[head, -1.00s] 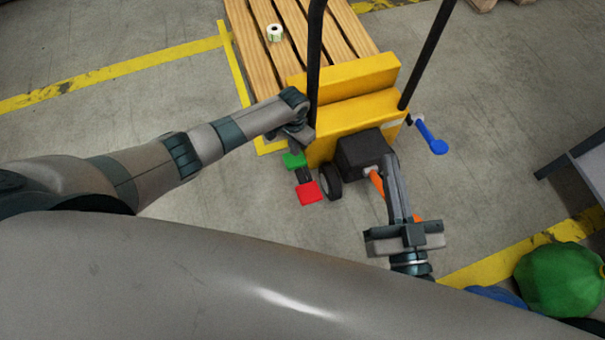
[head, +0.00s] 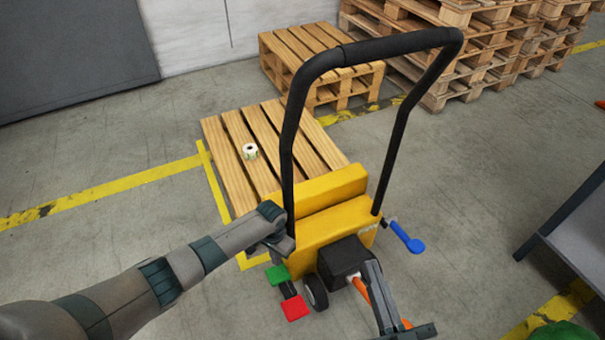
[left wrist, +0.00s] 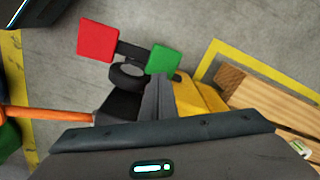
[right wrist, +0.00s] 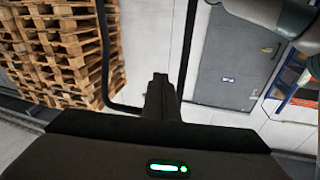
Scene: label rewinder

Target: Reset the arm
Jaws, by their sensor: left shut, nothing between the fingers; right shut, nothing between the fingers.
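My left gripper (head: 282,246) is beside the left side of a yellow lift truck (head: 322,228), above its green pedal (head: 277,274). Its fingers are pressed together and empty in the left wrist view (left wrist: 157,84). My right gripper (head: 371,268) is in front of the truck, by its black box (head: 344,259). Its fingers are together and empty in the right wrist view (right wrist: 160,86). An orange bar (head: 361,289) is partly hidden behind the right gripper. A blue lever (head: 407,237) sticks out on the truck's right. A red pedal (head: 294,307) is below the green one.
The truck's tall black handle (head: 297,110) rises between my arms. A wooden pallet (head: 237,131) with a white roll (head: 250,151) lies behind the truck. Stacked pallets (head: 470,50) stand at the back. A grey table (head: 575,225) is at the right edge. Open floor lies between.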

